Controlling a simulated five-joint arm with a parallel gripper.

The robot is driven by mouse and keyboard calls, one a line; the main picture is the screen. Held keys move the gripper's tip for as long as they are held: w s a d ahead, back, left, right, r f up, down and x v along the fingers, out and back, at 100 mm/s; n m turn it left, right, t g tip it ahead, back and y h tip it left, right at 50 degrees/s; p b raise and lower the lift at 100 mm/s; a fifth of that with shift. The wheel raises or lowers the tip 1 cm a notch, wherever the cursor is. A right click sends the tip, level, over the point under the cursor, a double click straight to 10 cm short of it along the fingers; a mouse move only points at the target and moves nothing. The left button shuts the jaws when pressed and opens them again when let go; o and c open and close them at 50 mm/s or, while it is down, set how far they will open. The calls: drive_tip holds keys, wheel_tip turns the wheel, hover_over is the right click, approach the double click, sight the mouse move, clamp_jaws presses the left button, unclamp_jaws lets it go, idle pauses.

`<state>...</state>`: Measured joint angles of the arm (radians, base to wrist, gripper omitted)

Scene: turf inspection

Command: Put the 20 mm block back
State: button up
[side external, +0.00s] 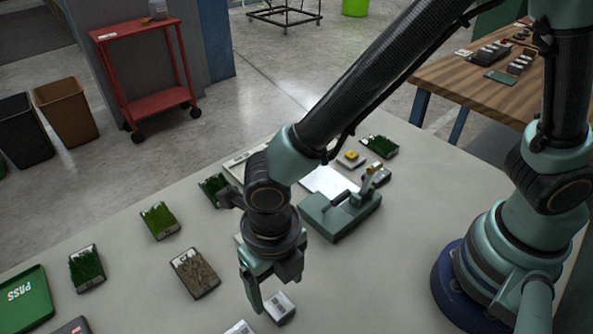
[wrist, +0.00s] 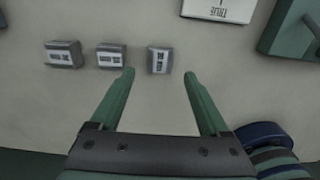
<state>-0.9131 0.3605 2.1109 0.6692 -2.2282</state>
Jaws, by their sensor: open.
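Three small grey blocks with printed labels show in the wrist view: a left block (wrist: 63,54), a middle block (wrist: 111,55) and a right block (wrist: 159,60). I cannot read which one is 20 mm. My gripper (wrist: 159,74) is open and empty, and the right block lies between and just beyond its fingertips. In the side external view my gripper (side external: 271,290) points down over the table, with one pale block (side external: 281,307) close by its fingers and another block (side external: 240,327) cut off by the bottom edge.
A green device (side external: 335,217) stands right of my gripper, beside a white sheet (side external: 329,181). A plate marked TRUE (wrist: 220,9) lies at the wrist view's top. Turf samples (side external: 159,220) and a brown sample tray (side external: 195,273) lie left, with a green PASS tray (side external: 25,299).

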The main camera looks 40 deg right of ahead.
sight(279, 305)
drive_tip(key=w+d+r+m+t, duration=0.1)
drive_tip(key=w+d+r+m, duration=0.15)
drive_tip(key=r+m, duration=0.2)
drive_tip(key=w+d+r+m, duration=0.2)
drive_tip(key=d+r+m, duration=0.1)
drive_tip(key=r, duration=0.3)
drive_tip(key=w+d+r+m+t, duration=0.1)
drive_tip(key=d+r+m, duration=0.3)
drive_tip(key=d+m, duration=0.7)
drive_tip(key=w+d+r+m+t, duration=0.1)
drive_tip(key=d+r+m+t, duration=0.2)
drive_tip(key=d+m, duration=0.9)
drive_tip(key=r+m, duration=0.1)
drive_tip(key=m, duration=0.4)
drive_tip(key=shift+r+t, duration=0.25)
drive_tip(key=shift+t, duration=0.05)
